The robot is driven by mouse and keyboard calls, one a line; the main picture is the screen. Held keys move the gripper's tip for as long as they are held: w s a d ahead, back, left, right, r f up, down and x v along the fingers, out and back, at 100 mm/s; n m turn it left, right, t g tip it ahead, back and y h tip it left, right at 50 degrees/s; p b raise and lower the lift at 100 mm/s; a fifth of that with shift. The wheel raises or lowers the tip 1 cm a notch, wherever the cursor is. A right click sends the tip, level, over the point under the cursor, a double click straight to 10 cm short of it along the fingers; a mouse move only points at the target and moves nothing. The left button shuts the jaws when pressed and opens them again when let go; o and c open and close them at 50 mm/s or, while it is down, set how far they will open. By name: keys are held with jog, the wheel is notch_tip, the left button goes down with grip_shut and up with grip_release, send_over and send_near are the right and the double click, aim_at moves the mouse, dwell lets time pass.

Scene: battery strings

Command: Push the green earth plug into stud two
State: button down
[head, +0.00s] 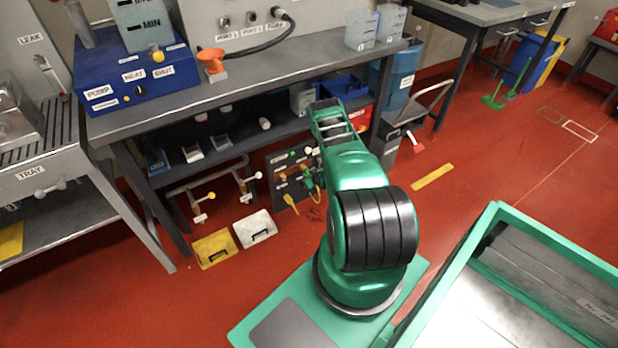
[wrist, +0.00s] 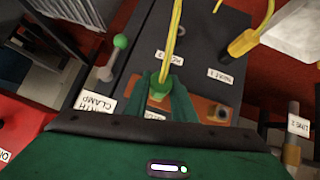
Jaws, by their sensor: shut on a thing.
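My gripper (wrist: 162,98) is shut on the green earth plug (wrist: 163,79) in the wrist view. A yellow cable (wrist: 176,35) runs up from the plug. The plug is over a copper-coloured bar (wrist: 198,108) on a dark panel (wrist: 205,45); the fingers hide its lower end, so I cannot tell whether it is seated on a stud. One stud (wrist: 222,113) shows on the bar to the right. In the head view my gripper (head: 312,182) is at the dark panel (head: 285,172) under the bench; the plug is too small to make out clearly there.
A yellow plug (wrist: 243,43) with its own cable lies right of the gripper. A green-knobbed lever (wrist: 115,55) stands to the left, by an earth clamp label (wrist: 97,104). Yellow (head: 214,249) and white (head: 255,229) cases lie on the floor left of the panel. The bench (head: 245,83) overhangs it.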

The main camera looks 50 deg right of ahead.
jog(key=shift+w, duration=0.15)
jog(key=c, duration=1.4)
grip_release()
jog(key=v, duration=1)
jog(key=shift+r, duration=0.25)
jog(key=shift+a, duration=0.1)
